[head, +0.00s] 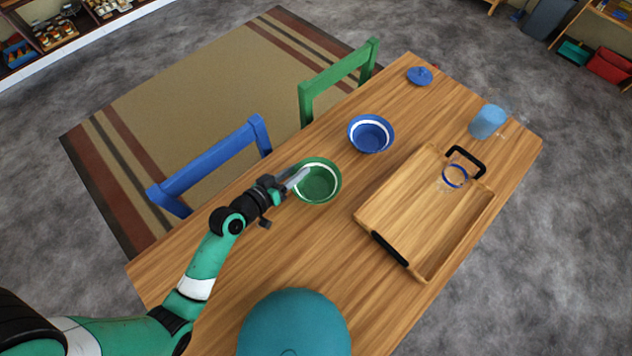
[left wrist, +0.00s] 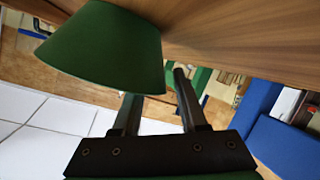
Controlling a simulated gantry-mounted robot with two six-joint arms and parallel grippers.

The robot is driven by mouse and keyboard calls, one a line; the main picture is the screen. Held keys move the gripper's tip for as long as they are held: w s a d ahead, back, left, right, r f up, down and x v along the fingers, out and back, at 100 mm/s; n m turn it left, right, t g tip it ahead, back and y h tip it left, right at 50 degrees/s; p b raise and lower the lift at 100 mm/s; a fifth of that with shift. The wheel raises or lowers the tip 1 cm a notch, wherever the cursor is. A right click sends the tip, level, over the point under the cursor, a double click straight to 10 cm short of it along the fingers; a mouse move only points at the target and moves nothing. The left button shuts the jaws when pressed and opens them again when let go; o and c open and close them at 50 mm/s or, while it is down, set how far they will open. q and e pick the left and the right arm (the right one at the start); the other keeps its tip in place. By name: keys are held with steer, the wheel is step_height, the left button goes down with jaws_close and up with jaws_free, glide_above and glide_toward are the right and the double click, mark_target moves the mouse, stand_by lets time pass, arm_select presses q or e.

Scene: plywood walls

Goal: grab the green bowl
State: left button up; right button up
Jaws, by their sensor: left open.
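The green bowl (head: 318,182) stands upright on the wooden table, with a white band inside its rim. It also shows in the left wrist view (left wrist: 100,50), upper left, filling much of that corner. My left gripper (head: 297,179) is at the bowl's left rim in the head view. In the left wrist view its two fingers (left wrist: 157,84) are apart, and the bowl's rim edge shows near the gap between them. I cannot tell whether a finger touches the bowl. My right gripper is not in view.
A blue bowl (head: 370,134) stands behind the green bowl. A wooden tray (head: 405,205) with black handles lies to the right, with a clear glass (head: 455,176) on it. A blue cup (head: 488,121) and blue lid (head: 419,76) are farther back. Blue (head: 215,164) and green (head: 335,80) chairs border the table's left edge.

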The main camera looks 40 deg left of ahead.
arm_select(q)
jaws_close()
stand_by(0.5)
steer(key=shift+r+p, duration=0.4)
steer(key=shift+r, duration=0.15)
steer(key=r+p, duration=0.2)
steer(key=r, duration=0.1)
steer(key=shift+s+d+r, duration=0.15)
steer(key=shift+d, duration=0.05)
steer(key=s+d+r+p, duration=0.5)
steer(key=d+r, duration=0.3)
steer(key=d, duration=0.4)
steer(key=shift+s+r+p, duration=0.3)
steer(key=shift+s+p, duration=0.1)
steer(key=shift+s, duration=0.05)
